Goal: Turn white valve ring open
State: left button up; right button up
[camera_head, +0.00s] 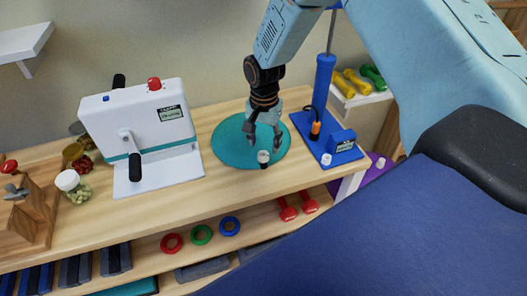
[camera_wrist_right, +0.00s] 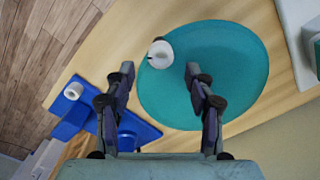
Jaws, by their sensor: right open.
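A small white ring-topped piece (camera_head: 263,157) stands on the round teal disc (camera_head: 228,150) on the wooden bench. In the right wrist view it (camera_wrist_right: 160,54) shows from above as a white ring, near the edge of the teal disc (camera_wrist_right: 215,85). My right gripper (camera_head: 263,139) points down just above it. Its fingers are apart on either side of it in the picture, with nothing held; contact cannot be told. A second white round piece (camera_head: 326,159) sits on the blue pump base (camera_head: 312,138). Which one is the valve ring is not marked. My left gripper is not in view.
A white box with a crank (camera_head: 145,125) stands left of the disc. The blue pump column (camera_head: 322,85) stands close on the right. Jars (camera_head: 68,181) are farther left. A dark blue padded surface (camera_head: 400,235) fills the lower right. Bare bench (camera_head: 235,183) lies before the disc.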

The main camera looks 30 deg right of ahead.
aim_at(263, 152)
notch_tip(263, 152, down, 3)
jog(key=shift+s+r, duration=0.1)
jog(key=shift+r, duration=0.1)
jog(key=shift+a+f, duration=0.25)
jog(key=shift+f, duration=0.45)
jog(key=shift+d, duration=0.15)
jog(key=shift+c, duration=0.2)
jog(key=c, duration=0.4)
grip_shut()
